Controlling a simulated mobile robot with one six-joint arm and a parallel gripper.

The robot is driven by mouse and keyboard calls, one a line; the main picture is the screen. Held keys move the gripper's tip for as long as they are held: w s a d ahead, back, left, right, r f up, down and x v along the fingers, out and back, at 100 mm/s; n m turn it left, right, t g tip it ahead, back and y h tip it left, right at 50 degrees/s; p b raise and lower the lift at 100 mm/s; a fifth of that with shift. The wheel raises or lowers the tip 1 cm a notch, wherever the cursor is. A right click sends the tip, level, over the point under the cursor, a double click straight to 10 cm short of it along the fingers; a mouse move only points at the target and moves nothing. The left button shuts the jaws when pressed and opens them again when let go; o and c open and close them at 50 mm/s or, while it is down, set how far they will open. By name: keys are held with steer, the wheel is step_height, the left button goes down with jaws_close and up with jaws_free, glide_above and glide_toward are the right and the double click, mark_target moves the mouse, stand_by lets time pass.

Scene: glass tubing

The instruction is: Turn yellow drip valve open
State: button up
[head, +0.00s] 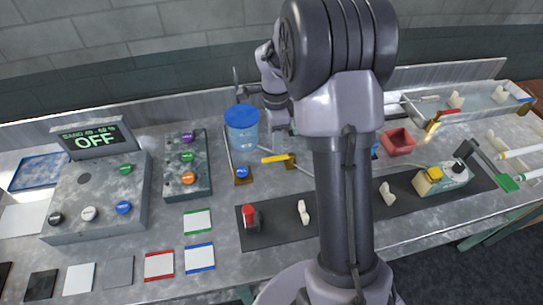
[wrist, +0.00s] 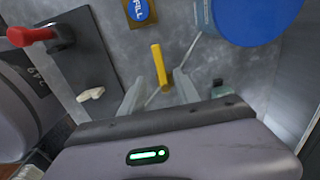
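The yellow drip valve handle (head: 275,158) is a short yellow bar lying sideways by a brown bracket, just right of the blue-lidded tank (head: 241,134). In the wrist view the yellow handle (wrist: 159,65) points up the picture. My gripper (wrist: 157,82) is open, with one pale finger on each side of the handle's lower end. I see a gap between each finger and the handle, and cannot tell the height between them. In the head view my arm's wrist is above and behind the handle, and the fingertips are hard to make out.
The blue FILL button (wrist: 138,10) and the tank's blue lid (wrist: 250,18) are close to the handle. A red-handled lever (wrist: 32,36) stands on a dark strip at left. A thin tube runs past the handle. A red tray (head: 398,142) sits further right.

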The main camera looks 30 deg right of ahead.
mark_target(274, 158)
step_height(274, 158, down, 7)
steer(key=shift+a+r+b, duration=0.1)
steer(key=shift+b, duration=0.7)
jaws_close()
stand_by(0.7)
